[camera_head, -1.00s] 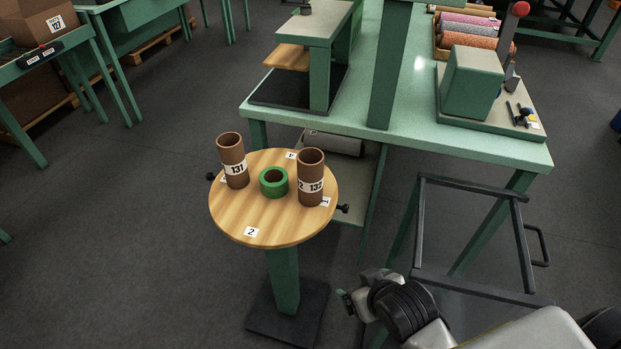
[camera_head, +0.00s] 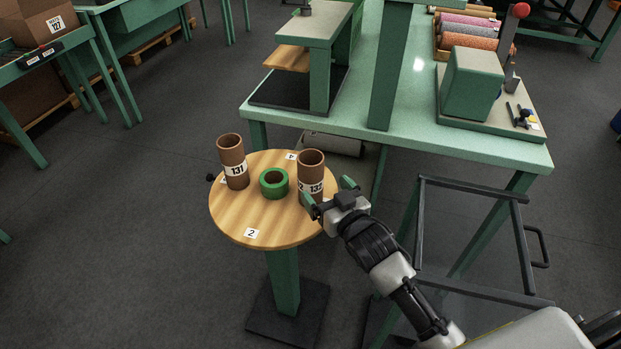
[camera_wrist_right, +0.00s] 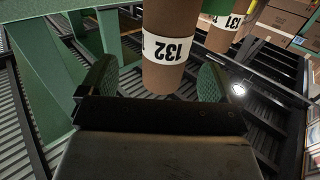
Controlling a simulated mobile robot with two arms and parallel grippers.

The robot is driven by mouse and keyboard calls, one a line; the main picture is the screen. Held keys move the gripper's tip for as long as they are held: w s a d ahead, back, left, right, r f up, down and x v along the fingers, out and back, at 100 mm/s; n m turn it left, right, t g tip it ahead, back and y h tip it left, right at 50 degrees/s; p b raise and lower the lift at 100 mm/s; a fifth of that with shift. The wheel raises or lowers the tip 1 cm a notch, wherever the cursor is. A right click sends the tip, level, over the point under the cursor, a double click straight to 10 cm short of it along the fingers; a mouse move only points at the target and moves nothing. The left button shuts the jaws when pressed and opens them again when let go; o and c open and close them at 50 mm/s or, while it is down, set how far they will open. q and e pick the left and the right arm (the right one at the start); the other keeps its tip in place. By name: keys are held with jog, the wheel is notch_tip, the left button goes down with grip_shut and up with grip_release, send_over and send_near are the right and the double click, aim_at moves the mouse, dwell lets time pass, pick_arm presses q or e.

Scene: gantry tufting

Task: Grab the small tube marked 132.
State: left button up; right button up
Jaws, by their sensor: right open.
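The brown tube marked 132 (camera_head: 311,165) stands upright on the right side of a round wooden table (camera_head: 240,222). My right gripper (camera_head: 328,191) is open, at the table's right edge, with its green fingers toward this tube and partly hiding its lower part. In the right wrist view the 132 tube (camera_wrist_right: 165,50) appears between the two open fingers (camera_wrist_right: 158,82); I cannot tell whether they touch it. The similar tube marked 131 (camera_head: 233,162) stands at the table's left and also shows in the right wrist view (camera_wrist_right: 222,35). My left gripper is not in view.
A green tape roll (camera_head: 273,183) sits between the two tubes. A label 2 (camera_head: 251,233) lies near the table's front. A green workbench (camera_head: 450,147) stands behind, and a dark metal frame (camera_head: 470,271) stands to the right.

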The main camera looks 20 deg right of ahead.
aim_at(317, 183)
jog(key=x, duration=0.6)
jog(key=shift+w+a+r+p, duration=0.15)
jog(key=shift+a+p, duration=0.15)
jog(key=shift+a, duration=0.1)
jog(key=shift+c, duration=0.3)
jog(key=c, duration=1)
